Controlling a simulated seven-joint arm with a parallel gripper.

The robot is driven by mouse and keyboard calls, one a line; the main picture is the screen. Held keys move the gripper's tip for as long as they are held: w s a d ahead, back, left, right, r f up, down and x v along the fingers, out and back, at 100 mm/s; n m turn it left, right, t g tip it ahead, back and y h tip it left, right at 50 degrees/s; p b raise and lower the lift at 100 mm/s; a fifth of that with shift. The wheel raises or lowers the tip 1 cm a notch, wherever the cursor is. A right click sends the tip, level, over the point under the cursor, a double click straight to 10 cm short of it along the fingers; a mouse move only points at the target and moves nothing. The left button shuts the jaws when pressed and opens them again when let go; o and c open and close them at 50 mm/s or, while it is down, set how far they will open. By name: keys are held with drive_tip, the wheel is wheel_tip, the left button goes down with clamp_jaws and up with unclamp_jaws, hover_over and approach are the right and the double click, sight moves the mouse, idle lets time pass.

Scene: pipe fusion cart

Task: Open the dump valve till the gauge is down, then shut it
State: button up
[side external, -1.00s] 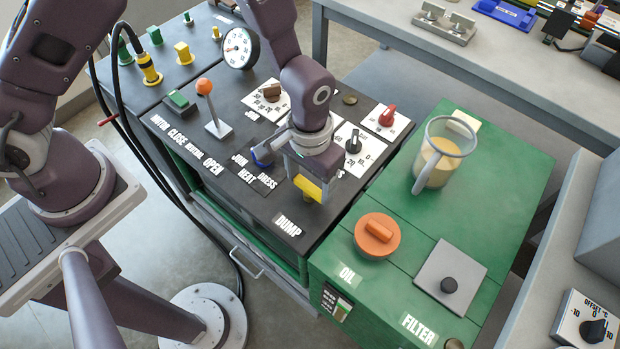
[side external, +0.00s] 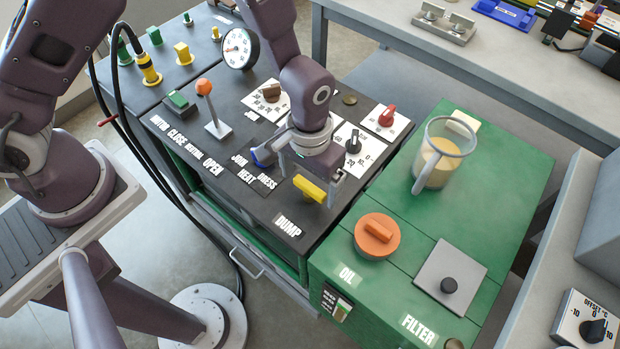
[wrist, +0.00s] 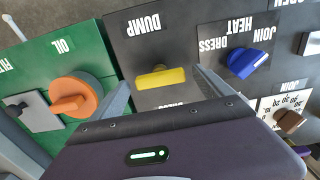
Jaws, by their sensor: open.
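The yellow dump valve handle (side external: 310,189) sits on the black cart top, just behind the DUMP label. In the wrist view the handle (wrist: 161,77) lies crosswise, roughly level in the picture. My gripper (side external: 309,179) is open above and around the handle. In the wrist view my gripper's two fingers (wrist: 161,86) stand off either end of the handle, with clear gaps. The round white gauge (side external: 238,48) stands at the back of the cart; its needle points toward the left side of the dial, but the value is too small to read.
The blue JOIN/DRESS/HEAT selector (wrist: 247,62) is close to one finger. A lever with an orange ball (side external: 204,87) stands left of my gripper. The green tank top with an orange OIL cap (side external: 377,236) and a clear jug (side external: 439,160) is to the right.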

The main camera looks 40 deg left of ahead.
sight(310, 186)
wheel_tip(310, 186, up, 7)
drive_tip(key=shift+r, duration=0.1)
idle(0.3)
drive_tip(key=a+r+t+h, duration=0.1)
drive_tip(key=a+r, duration=0.4)
drive_tip(key=r, duration=0.6)
drive_tip(key=s+a+r+t+y, duration=0.1)
drive_tip(key=s+a+r+t, duration=0.3)
drive_tip(key=s+a+r, duration=0.7)
drive_tip(key=s+a, duration=0.1)
drive_tip(key=s, duration=0.3)
drive_tip(key=shift+r+t, duration=0.3)
drive_tip(key=shift+w, duration=0.1)
